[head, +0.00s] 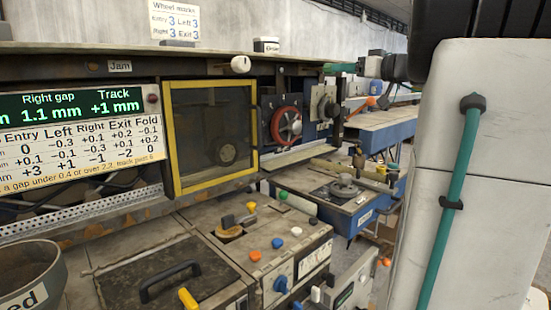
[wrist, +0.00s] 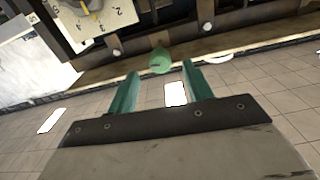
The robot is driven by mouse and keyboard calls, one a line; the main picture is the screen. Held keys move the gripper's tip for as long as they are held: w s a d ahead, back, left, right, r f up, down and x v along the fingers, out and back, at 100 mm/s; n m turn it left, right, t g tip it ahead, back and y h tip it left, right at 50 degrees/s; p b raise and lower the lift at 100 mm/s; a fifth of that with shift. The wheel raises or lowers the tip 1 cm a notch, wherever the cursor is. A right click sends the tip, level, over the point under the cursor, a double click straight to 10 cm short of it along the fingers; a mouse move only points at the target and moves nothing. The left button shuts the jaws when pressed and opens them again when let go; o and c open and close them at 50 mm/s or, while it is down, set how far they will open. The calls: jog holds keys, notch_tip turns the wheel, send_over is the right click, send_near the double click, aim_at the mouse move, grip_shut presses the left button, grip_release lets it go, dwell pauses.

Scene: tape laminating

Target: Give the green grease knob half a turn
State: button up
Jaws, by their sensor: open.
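A round green knob (wrist: 161,60) shows in the wrist view, just beyond my gripper (wrist: 154,76) and between the lines of its two teal fingers. My gripper is open, with a clear gap between the fingers and nothing held. The knob's face is towards the camera; I cannot tell its exact distance from the fingertips.
The control box (head: 225,255) carries orange, blue and yellow buttons and a lever. A yellow-framed window (head: 211,135) and a red handwheel (head: 286,125) stand behind it. In the wrist view, a numbered dial plate (wrist: 100,18) and white knob (wrist: 207,27) lie near the green knob. Tiled floor is below.

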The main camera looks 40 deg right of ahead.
jog(key=s+a+f+g+y, duration=0.1)
jog(key=a+f+g, duration=0.2)
jog(key=a+f, duration=0.3)
jog(key=s+a+f+g+y, duration=0.1)
jog(key=a+f+g, duration=0.3)
jog(key=a, duration=0.8)
jog(key=s+a+f+g+y, duration=0.1)
jog(key=a+f+g+y, duration=0.1)
jog(key=a+f, duration=0.6)
jog(key=shift+a+f+m+g, duration=0.35)
jog(key=shift+a+m+g, duration=0.05)
jog(key=shift+a+g, duration=0.55)
